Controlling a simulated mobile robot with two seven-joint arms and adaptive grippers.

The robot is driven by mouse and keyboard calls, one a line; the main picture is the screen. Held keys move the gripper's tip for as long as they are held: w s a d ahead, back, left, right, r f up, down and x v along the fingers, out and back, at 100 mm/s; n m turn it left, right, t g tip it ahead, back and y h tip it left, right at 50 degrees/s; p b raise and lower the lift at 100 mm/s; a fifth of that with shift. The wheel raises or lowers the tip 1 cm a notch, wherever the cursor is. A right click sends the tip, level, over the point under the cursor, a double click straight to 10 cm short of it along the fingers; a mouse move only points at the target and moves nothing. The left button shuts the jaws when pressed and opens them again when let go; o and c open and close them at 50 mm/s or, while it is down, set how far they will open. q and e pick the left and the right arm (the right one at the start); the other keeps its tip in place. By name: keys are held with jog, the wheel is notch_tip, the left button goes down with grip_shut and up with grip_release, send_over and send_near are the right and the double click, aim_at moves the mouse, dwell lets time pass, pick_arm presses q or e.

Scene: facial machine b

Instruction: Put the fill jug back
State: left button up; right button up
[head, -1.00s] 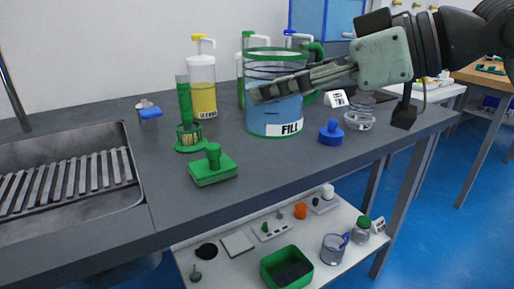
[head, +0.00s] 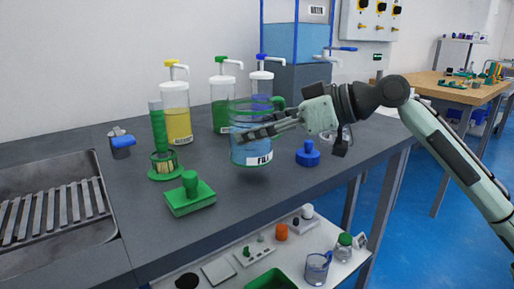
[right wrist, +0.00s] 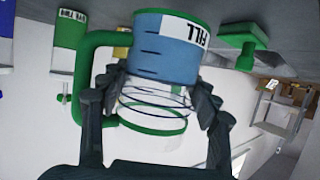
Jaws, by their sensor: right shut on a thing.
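The fill jug (head: 250,154) is a clear jug with a green rim, blue liquid and a FILL label. It is upright over the front middle of the counter, with a dark shadow below its base, so it looks slightly raised. My right gripper (head: 258,132) reaches in from the right and is shut on the jug. In the right wrist view the jug (right wrist: 165,62) sits between the fingers, with its green handle (right wrist: 85,75) on the left. My left gripper is not in view.
Yellow (head: 175,112), green (head: 224,107) and blue (head: 262,88) pump bottles stand behind. A green brush in a holder (head: 160,150), a green block (head: 190,195) and a blue stopper (head: 307,154) stand nearby. A sink (head: 50,205) is at left. The counter's front middle is clear.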

aim_at(269, 145)
notch_tip(269, 145, down, 3)
jog(key=shift+f, duration=0.4)
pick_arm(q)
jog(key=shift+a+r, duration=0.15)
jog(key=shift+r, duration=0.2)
pick_arm(e)
jog(key=shift+f, duration=0.15)
jog(key=o, duration=1.6)
jog(key=shift+c, duration=0.2)
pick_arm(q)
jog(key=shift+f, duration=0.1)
